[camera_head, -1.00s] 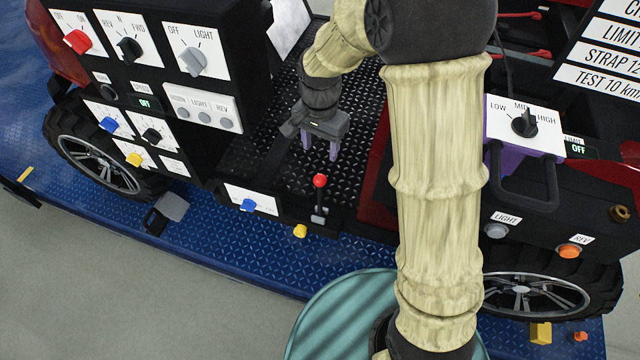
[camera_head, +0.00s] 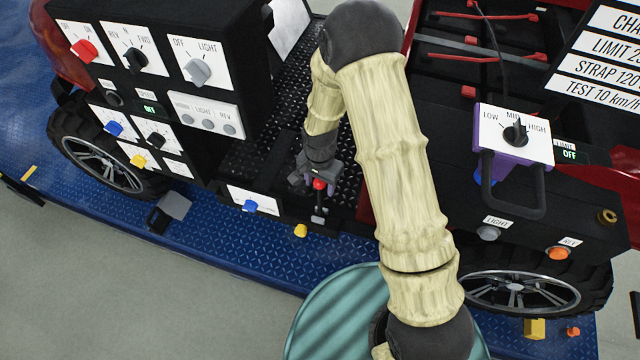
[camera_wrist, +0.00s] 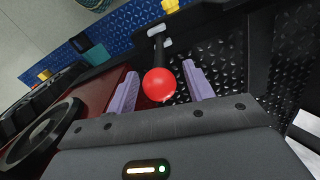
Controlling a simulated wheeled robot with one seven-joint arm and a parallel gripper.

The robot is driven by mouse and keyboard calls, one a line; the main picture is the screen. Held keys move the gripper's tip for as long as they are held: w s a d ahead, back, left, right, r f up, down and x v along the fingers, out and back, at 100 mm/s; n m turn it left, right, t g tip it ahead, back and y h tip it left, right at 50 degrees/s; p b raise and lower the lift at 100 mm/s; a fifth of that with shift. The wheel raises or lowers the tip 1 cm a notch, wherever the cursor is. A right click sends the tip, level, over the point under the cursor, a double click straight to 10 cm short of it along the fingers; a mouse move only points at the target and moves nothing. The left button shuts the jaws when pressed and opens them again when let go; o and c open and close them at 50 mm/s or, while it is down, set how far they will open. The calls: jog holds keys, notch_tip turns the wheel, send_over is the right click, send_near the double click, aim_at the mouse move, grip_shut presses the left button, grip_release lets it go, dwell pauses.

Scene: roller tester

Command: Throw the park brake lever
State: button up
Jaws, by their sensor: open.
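The park brake lever has a red ball knob (camera_head: 319,184) on a short dark stem that stands up from the vehicle's black floor. In the wrist view the red knob (camera_wrist: 159,84) sits between the two purple fingers, nearer the left finger. A gap shows between the knob and the right finger. My gripper (camera_head: 320,180) is open around the knob in the head view. The wrist view shows my gripper's (camera_wrist: 163,88) fingers apart. The lever's foot shows beyond the knob in the wrist view.
A white panel with a blue knob (camera_head: 250,205) is left of the lever. A yellow knob (camera_head: 300,231) is below it. A black control box (camera_head: 240,60) stands at left. A purple-backed dial panel with a black handle (camera_head: 513,135) is at right.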

aim_at(320, 200)
jog(key=shift+f, duration=1.05)
